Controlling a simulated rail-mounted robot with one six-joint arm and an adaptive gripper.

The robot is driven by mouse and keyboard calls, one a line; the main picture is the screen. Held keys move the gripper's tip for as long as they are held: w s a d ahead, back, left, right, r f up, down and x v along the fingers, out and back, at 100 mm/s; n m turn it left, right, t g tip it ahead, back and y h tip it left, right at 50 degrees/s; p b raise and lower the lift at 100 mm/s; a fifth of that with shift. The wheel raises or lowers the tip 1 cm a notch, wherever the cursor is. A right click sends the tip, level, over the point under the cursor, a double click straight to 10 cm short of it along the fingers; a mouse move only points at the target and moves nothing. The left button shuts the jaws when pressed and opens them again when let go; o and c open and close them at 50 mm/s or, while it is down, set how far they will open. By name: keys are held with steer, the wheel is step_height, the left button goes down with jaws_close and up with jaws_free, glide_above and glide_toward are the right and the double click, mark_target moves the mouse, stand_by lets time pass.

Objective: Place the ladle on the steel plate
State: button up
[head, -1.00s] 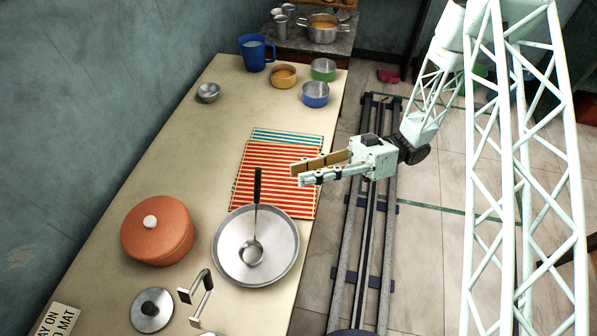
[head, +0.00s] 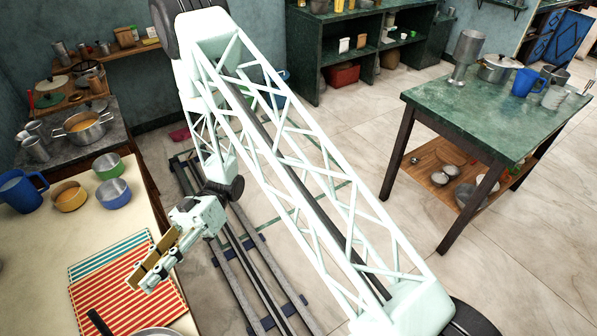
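The ladle (head: 99,322) shows only the end of its black handle at the bottom edge of the head view, over the striped mat's near edge. Its bowl is out of view now. The steel plate (head: 158,331) shows only a sliver of its rim at the bottom edge, right of the handle. My gripper (head: 142,281) is above the red-striped mat, beyond the ladle handle and apart from it. Its fingers are spread with a gap between them and hold nothing.
A striped mat (head: 88,297) lies on the cream counter. A blue jug (head: 20,191), yellow bowl (head: 69,197), green bowl (head: 108,166) and blue bowl (head: 113,193) stand at its far end. A green table (head: 480,113) stands right.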

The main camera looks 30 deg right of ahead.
steer(key=w+a+r+m+t+h, duration=0.15)
steer(key=w+a+t, duration=0.25)
steer(key=w+t, duration=0.6)
steer(key=w+d+r+m+t+h, duration=0.1)
steer(key=w+d+r+t, duration=0.15)
steer(key=w, duration=0.45)
steer(key=w+d+r+m+t, duration=0.1)
steer(key=w+r+m+t, duration=0.15)
steer(key=w, duration=0.45)
steer(key=w+d+r+m+t+h, duration=0.3)
steer(key=w+d+r+t+h, duration=0.1)
steer(key=d+r, duration=0.5)
steer(key=w+d+r+m+t+h, duration=0.2)
steer(key=w+d+r+t+h, duration=0.15)
steer(key=d+r, duration=0.65)
steer(key=s+d+r+m+g+h, duration=0.1)
steer(key=s+d+r+m+h, duration=0.25)
steer(key=s+d, duration=0.55)
steer(key=s+d+r+m+h, duration=0.2)
steer(key=s+d+r+m, duration=0.2)
steer(key=s+d, duration=0.55)
steer(key=s+f+m+g+y, duration=0.1)
steer(key=s+m+g, duration=0.3)
steer(key=s, duration=2.4)
steer(key=shift+s+a+f+m, duration=0.3)
steer(key=shift+a+f+m, duration=0.05)
steer(key=shift+f, duration=0.2)
